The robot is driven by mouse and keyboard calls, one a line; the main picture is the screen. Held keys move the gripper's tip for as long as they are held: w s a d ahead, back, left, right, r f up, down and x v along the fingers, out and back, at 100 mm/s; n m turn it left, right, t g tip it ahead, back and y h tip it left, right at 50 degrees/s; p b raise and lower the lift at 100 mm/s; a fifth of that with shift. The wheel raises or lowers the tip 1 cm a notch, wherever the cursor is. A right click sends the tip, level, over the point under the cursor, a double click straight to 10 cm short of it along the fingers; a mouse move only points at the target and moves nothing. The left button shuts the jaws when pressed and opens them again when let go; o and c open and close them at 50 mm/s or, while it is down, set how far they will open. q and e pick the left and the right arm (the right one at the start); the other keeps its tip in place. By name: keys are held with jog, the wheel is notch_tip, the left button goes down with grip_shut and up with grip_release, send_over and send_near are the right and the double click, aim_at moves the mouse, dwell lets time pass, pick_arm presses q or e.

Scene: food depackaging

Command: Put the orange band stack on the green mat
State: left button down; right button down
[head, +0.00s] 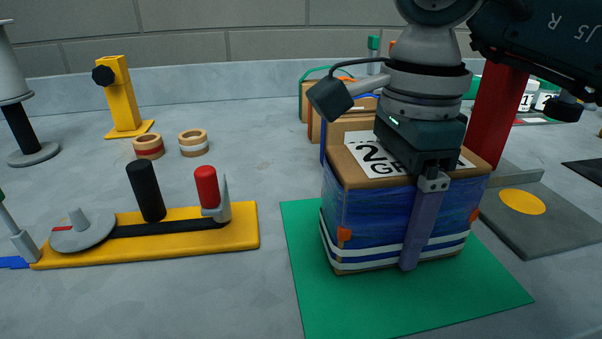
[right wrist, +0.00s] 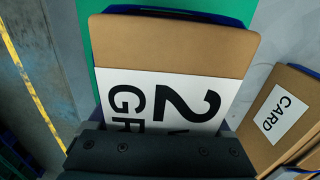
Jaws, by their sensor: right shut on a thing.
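A stack of cardboard boxes (head: 365,225) wrapped in blue film, with white bands low down and small orange corner pieces, is over the green mat (head: 310,290). Its base looks on or just above the mat; I cannot tell which. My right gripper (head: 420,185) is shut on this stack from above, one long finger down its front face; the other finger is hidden. In the right wrist view the stack's top (right wrist: 170,45) shows a white label with a large 2, and the mat (right wrist: 85,60) shows beside it. My left gripper is not in view.
More boxes (head: 310,105) with green and orange straps stand behind. A box labelled CARD (right wrist: 290,90) shows in the right wrist view. A yellow fixture (head: 245,225) lies left of the mat. A red post (head: 497,115) and grey plate (head: 560,225) are on the right.

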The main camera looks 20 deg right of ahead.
jog(key=shift+f, duration=0.15)
grip_release()
notch_tip(320, 180, up, 12)
jog(key=shift+r+p, duration=0.25)
jog(key=shift+p, duration=0.2)
